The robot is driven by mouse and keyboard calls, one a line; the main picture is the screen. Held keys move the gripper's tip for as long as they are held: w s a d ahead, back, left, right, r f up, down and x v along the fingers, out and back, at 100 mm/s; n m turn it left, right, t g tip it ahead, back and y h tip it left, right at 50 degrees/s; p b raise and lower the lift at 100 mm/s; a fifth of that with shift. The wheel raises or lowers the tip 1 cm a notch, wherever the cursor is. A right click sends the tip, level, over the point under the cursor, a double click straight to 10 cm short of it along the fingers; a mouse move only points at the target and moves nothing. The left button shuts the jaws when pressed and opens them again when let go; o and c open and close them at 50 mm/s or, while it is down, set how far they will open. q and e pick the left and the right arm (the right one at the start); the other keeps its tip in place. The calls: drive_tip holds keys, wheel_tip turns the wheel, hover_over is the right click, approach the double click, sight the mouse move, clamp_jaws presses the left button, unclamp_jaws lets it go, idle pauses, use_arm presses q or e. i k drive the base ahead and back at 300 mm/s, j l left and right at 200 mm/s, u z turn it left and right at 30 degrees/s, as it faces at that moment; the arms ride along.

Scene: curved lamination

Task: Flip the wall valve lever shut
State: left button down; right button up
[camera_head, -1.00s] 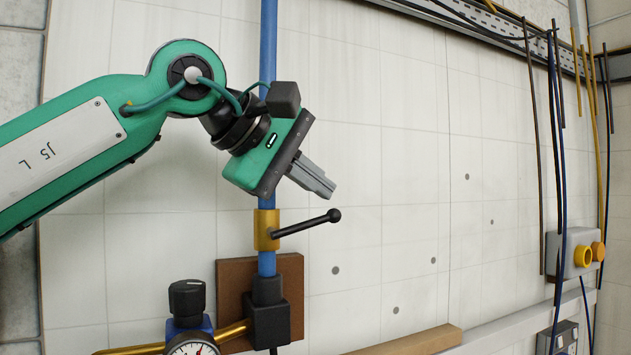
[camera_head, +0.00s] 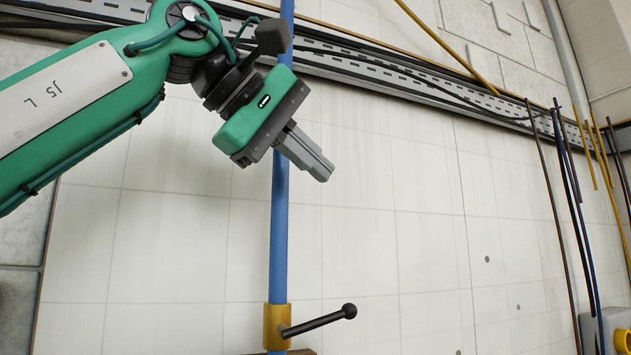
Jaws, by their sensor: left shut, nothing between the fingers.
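The wall valve has a brass body (camera_head: 274,327) on a vertical blue pipe (camera_head: 280,235), low in the picture. Its black lever (camera_head: 318,321) with a ball end sticks out to the right and slants slightly upward. My left gripper (camera_head: 326,172) is shut and empty. It is in front of the pipe, well above the lever and apart from it, with its fingers pointing down and right. My right gripper is not in view.
A slotted cable tray (camera_head: 400,78) with dark cables runs across the upper wall. Several cables (camera_head: 572,200) hang at the right, above a box with a yellow button (camera_head: 622,341). The tiled wall right of the pipe is clear.

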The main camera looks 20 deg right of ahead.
sight(349, 310)
drive_tip(key=k, duration=1)
